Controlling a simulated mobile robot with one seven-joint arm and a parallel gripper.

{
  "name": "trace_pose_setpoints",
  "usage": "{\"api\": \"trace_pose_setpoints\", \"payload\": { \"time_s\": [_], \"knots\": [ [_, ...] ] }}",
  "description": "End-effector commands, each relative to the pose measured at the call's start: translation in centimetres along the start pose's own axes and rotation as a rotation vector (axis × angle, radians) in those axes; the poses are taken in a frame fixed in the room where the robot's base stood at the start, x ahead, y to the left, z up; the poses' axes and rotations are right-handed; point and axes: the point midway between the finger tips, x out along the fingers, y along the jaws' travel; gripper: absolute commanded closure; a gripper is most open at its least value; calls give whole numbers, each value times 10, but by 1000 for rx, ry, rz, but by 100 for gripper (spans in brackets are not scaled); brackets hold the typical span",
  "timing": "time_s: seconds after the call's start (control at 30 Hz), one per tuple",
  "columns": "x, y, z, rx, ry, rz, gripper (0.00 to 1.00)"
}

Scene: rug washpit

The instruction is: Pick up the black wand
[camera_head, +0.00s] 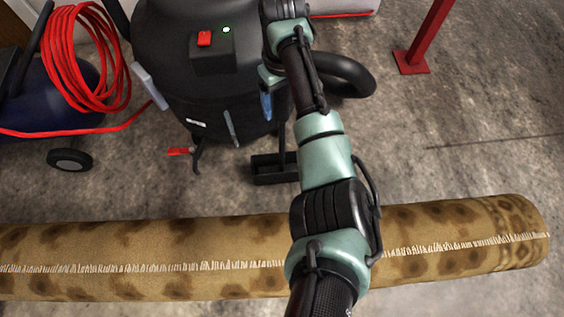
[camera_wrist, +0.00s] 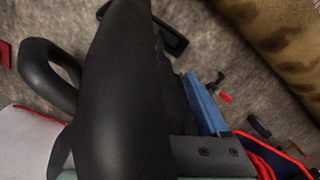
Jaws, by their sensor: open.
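A black upright tube, which looks like the black wand (camera_head: 282,139), shows low behind my arm, with a dark rectangular foot (camera_head: 274,168) on the floor. My arm hides its upper part. My gripper (camera_head: 268,98) is beside the front of the black vacuum and mostly hidden by my own wrist. In the wrist view one finger with a blue pad (camera_wrist: 205,105) shows beside a large black rounded shape (camera_wrist: 120,95) close to the camera. I cannot tell whether that shape is the wand or the vacuum body. The gripper is open; its other finger is hidden.
The black vacuum (camera_head: 200,110) stands behind, with a thick hose (camera_head: 350,75) at its right. A blue wheeled machine (camera_head: 50,105) with a coiled red hose (camera_head: 85,60) is at left. A rolled rug (camera_head: 150,265) lies across the front. Concrete at right is clear beside a red post (camera_head: 425,35).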

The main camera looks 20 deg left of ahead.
Motion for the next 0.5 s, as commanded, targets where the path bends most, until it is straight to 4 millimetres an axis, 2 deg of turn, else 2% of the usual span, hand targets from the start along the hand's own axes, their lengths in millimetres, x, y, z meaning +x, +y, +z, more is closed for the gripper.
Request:
{"api": "trace_pose_setpoints", "payload": {
  "time_s": [0.07, 0.5],
  "knots": [
    [-1, 0, 0, 0, 0, 0, 22],
    [-1, 0, 0, 0, 0, 0, 100]
  ]
}}
